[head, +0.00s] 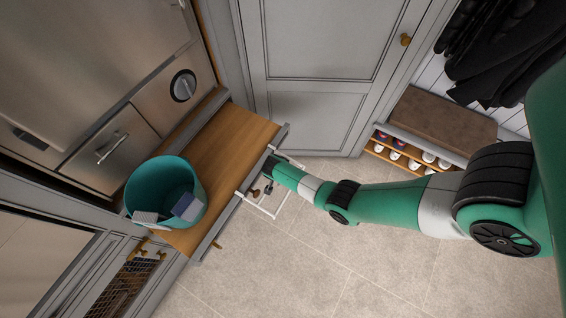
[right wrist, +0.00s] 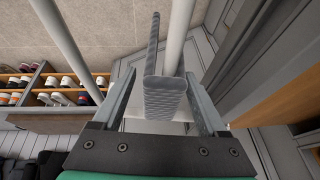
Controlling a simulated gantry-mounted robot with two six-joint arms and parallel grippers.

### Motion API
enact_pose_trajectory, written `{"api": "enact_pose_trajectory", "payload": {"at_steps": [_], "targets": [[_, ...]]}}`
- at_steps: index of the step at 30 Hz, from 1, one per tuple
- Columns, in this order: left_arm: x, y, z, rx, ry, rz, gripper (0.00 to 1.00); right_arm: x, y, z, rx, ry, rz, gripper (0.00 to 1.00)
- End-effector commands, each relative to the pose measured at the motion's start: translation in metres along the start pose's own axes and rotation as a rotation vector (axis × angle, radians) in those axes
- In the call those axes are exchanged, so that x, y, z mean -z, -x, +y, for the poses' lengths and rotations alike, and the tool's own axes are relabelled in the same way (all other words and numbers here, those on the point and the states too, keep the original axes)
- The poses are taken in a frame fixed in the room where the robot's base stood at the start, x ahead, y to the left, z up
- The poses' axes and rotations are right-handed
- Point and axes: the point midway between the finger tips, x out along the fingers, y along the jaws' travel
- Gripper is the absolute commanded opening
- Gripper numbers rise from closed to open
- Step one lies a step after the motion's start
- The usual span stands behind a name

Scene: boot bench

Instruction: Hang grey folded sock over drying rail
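The grey folded sock (right wrist: 164,97) shows in the right wrist view between the two fingers of my right gripper (right wrist: 162,76). The fingers stand apart, with gaps beside the sock. A thin grey strip of it runs up beside a white bar of the drying rail (right wrist: 181,30), and its thick part covers the lower stretch of that bar. I cannot tell whether its weight rests on the bar. In the head view, my right gripper (head: 272,166) is at the white drying rail (head: 265,209), mostly hidden by the arm. My left gripper is not in view.
A teal bucket (head: 150,180) holding a pale grey and a blue folded piece stands on the wooden counter (head: 232,137). The rail juts from the counter front over open tiled floor (head: 310,260). A shoe bench (head: 440,118) and dark coats (head: 500,50) are at the upper right.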

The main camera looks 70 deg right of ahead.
Motion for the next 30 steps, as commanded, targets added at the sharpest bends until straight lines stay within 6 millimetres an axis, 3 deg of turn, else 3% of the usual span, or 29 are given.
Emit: {"api": "enact_pose_trajectory", "payload": {"at_steps": [8,21,25,30], "targets": [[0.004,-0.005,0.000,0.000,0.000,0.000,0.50,0.001,0.010,-0.001,0.002,0.000,0.000,0.76],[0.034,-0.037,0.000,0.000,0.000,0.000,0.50,0.001,0.103,-0.001,0.003,0.001,0.000,0.76],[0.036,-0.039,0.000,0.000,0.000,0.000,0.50,0.001,0.115,-0.001,0.002,0.000,0.000,0.76],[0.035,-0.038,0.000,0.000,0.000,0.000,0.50,0.000,0.117,0.000,0.000,0.000,0.000,0.76]]}}
